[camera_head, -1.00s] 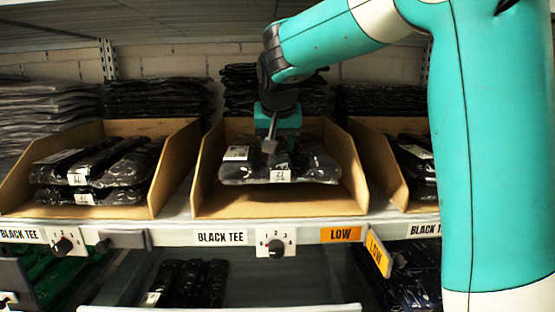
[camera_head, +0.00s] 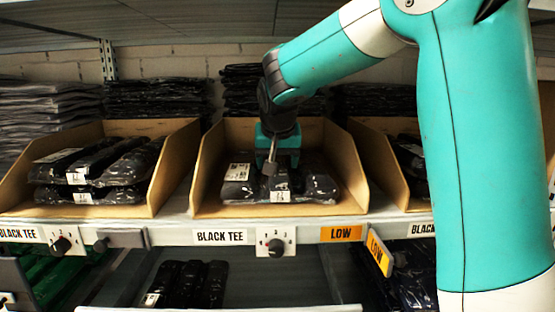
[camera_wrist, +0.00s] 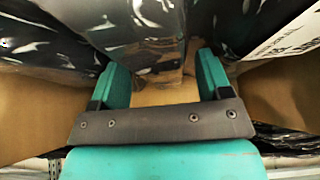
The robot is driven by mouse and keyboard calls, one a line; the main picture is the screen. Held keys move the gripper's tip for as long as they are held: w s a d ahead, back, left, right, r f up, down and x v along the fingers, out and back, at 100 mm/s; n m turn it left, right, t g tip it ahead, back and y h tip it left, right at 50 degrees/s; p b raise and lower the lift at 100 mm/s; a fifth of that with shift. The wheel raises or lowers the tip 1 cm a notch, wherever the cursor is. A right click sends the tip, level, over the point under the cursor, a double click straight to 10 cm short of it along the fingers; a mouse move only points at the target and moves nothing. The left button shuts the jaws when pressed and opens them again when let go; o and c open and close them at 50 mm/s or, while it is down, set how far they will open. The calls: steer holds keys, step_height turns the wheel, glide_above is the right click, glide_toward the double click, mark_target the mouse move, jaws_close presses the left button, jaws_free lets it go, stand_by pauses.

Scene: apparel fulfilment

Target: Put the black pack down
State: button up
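The black pack (camera_head: 316,186) is a clear-wrapped dark bundle with white labels. It lies low in the middle cardboard bin (camera_head: 210,193), level, and appears to rest on the bin floor. My gripper (camera_head: 270,166) points down at its middle from above. The exact contact at the fingertips is hard to see.
Cardboard bins with black packs stand to the left (camera_head: 172,165) and right (camera_head: 375,150). The middle bin's side walls are close to the pack. Dark stacks (camera_head: 158,98) fill the back. A BLACK TEE label (camera_head: 221,237) and an orange LOW tag (camera_head: 341,234) are on the shelf edge.

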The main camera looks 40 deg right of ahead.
steer(key=shift+r, duration=0.1)
steer(key=shift+r, duration=0.25)
steer(key=p+v, duration=0.1)
steer(key=v, duration=0.6)
steer(key=shift+s+r, duration=0.1)
steer(key=shift+s, duration=0.05)
steer(key=shift+a, duration=0.1)
stand_by(2.0)
